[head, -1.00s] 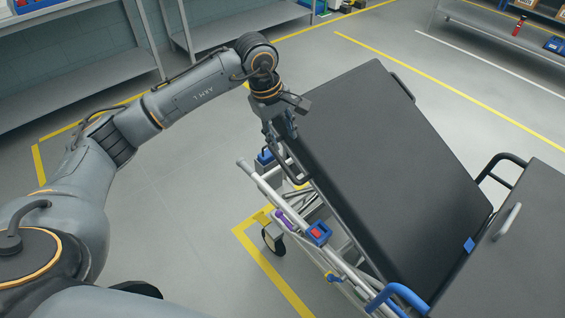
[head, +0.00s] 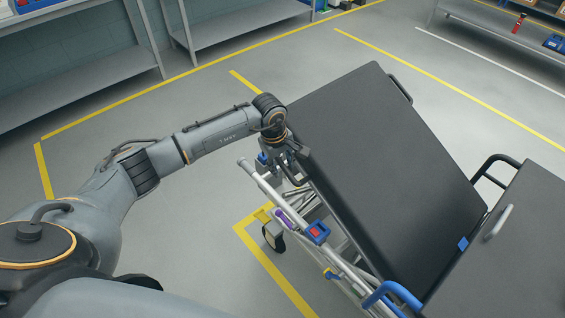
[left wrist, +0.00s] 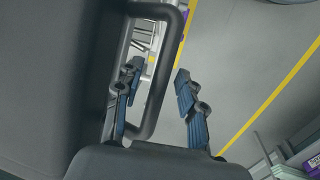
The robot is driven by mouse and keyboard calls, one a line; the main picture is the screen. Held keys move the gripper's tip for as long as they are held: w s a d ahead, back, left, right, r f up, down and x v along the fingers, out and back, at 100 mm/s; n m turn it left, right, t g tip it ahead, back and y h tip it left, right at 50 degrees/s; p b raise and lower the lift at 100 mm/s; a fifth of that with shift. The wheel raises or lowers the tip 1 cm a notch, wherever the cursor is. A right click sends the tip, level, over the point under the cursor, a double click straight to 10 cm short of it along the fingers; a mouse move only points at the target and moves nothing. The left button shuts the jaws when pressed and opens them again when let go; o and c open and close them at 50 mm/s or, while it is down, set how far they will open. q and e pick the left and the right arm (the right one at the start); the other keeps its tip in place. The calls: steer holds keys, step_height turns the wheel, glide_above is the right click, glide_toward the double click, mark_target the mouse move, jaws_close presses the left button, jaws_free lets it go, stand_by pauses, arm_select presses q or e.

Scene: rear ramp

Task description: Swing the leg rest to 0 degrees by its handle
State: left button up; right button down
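The leg rest (head: 385,170) is a black padded panel, tilted, with its far end raised. A black loop handle (left wrist: 158,103) sticks out from its side edge. My left gripper (head: 289,162) is at that side edge, over the handle. In the left wrist view my left gripper (left wrist: 158,75) is open, with one blue-padded finger inside the loop and the other outside it, so the handle's outer bar runs between them. A gap shows between the outer finger and the bar. In the head view the gripper hides part of the handle. My right gripper is not in view.
Below the panel are the stretcher's grey rails (head: 262,185), a red-and-blue part (head: 317,232) and a wheel (head: 274,236). Another black pad (head: 510,250) with side rails is at the right. Shelves (head: 80,80) stand along the back. The floor at left is clear.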

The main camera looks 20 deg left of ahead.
arm_select(q)
steer(key=shift+f, duration=0.15)
steer(key=shift+c, duration=0.4)
jaws_close()
